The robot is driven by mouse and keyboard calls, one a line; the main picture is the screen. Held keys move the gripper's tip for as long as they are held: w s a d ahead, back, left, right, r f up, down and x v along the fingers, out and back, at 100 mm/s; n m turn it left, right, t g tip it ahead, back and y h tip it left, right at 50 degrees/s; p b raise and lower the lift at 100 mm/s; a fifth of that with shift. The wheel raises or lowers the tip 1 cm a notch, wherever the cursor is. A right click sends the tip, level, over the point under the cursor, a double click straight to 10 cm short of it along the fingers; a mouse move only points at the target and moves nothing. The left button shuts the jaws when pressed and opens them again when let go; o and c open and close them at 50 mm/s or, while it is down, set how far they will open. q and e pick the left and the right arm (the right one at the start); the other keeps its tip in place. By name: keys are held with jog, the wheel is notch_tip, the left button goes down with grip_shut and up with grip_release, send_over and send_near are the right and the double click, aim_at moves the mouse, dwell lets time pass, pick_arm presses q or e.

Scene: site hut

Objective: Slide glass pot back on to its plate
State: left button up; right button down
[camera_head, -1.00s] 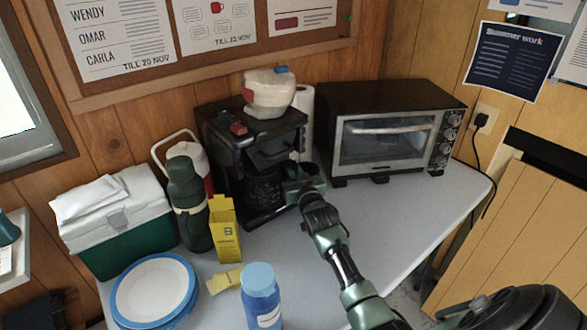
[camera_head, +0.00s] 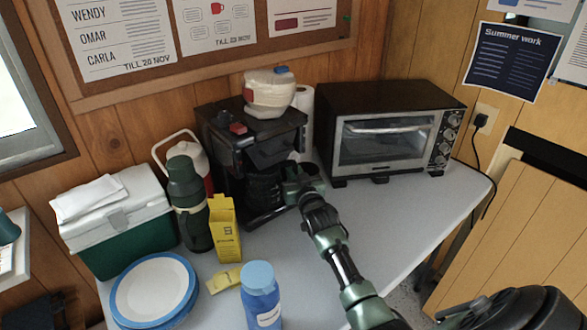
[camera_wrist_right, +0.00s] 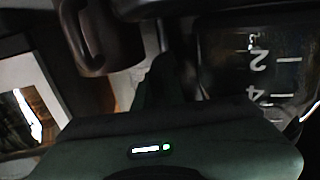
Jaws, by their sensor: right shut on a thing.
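The glass pot (camera_head: 264,190) looks dark and sits low in the bay of the black coffee maker (camera_head: 222,150) in the head view. Its side with white level marks shows large in the right wrist view (camera_wrist_right: 255,60). My right gripper (camera_head: 290,184) reaches in from the right and is shut at the pot's handle side; the handle itself is mostly hidden by the gripper. The plate under the pot is hidden, so I cannot tell how far the pot is over it. My left gripper is not in view.
A toaster oven (camera_head: 388,140) stands right of the coffee maker. A brown mug (camera_wrist_right: 100,35) is close to my right gripper. A yellow box (camera_head: 225,232), green flask (camera_head: 188,205) and blue-lidded jar (camera_head: 261,300) stand to the left. The table's right front is clear.

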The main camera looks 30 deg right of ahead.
jog(key=shift+w+d+r, duration=0.1)
jog(key=shift+w+r, duration=0.05)
jog(key=shift+r, duration=0.05)
dwell(0.3)
jog(key=c, duration=1.4)
grip_release()
jog(key=shift+d+f, duration=0.1)
jog(key=shift+f, duration=0.05)
jog(key=shift+f, duration=0.1)
